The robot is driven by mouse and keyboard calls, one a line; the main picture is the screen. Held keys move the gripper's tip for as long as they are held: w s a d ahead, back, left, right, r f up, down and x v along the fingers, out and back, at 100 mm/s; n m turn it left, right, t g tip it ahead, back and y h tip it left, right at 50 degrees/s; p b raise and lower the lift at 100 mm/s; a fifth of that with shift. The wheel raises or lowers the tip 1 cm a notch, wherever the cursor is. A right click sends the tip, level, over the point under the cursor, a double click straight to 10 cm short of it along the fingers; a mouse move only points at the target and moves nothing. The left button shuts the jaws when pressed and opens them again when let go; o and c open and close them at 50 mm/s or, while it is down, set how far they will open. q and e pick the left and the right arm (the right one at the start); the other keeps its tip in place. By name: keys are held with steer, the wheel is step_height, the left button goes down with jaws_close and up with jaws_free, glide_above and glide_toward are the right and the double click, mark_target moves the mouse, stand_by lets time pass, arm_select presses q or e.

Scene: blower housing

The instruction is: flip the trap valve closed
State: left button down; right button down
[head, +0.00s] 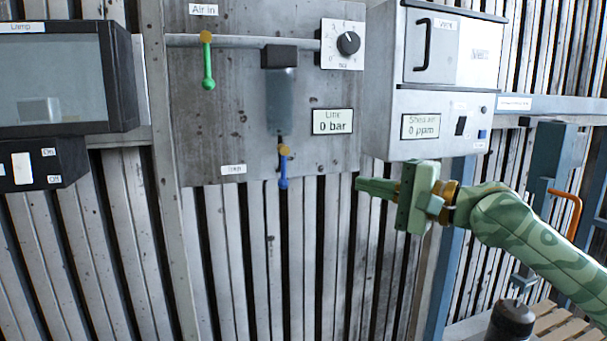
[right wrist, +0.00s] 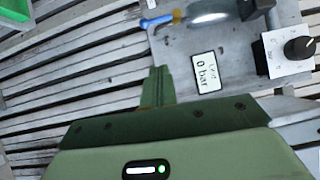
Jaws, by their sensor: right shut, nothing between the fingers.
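The trap valve has a blue lever (head: 284,170) on a brass pivot, under the grey water trap (head: 281,98) on the metal panel. The lever hangs straight down, beside the small label at the panel's lower edge. It also shows at the top of the right wrist view as a blue lever (right wrist: 157,21). My right gripper (head: 360,185) is shut and empty, to the right of the lever and apart from it, pointing left. Its closed fingers (right wrist: 157,88) show in the right wrist view. My left gripper is in neither view.
The air-in valve (head: 207,62) has a green lever hanging down. A display (head: 332,121) reads 0 bar, beside a black knob (head: 348,43). A vent cabinet (head: 440,80) stands above my right gripper, and a dark lamp box (head: 65,75) is at left. Space below the panel is clear.

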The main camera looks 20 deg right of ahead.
mark_target(283, 167)
steer(key=s+a+p+x, duration=0.1)
steer(key=a+p+x, duration=0.1)
steer(key=x, duration=1)
steer(key=shift+a+p, duration=0.3)
steer(key=shift+p, duration=0.2)
steer(key=shift+s, duration=0.1)
steer(key=shift+a+m+p, duration=0.1)
steer(key=shift+m+p, duration=0.2)
steer(key=shift+p, duration=0.25)
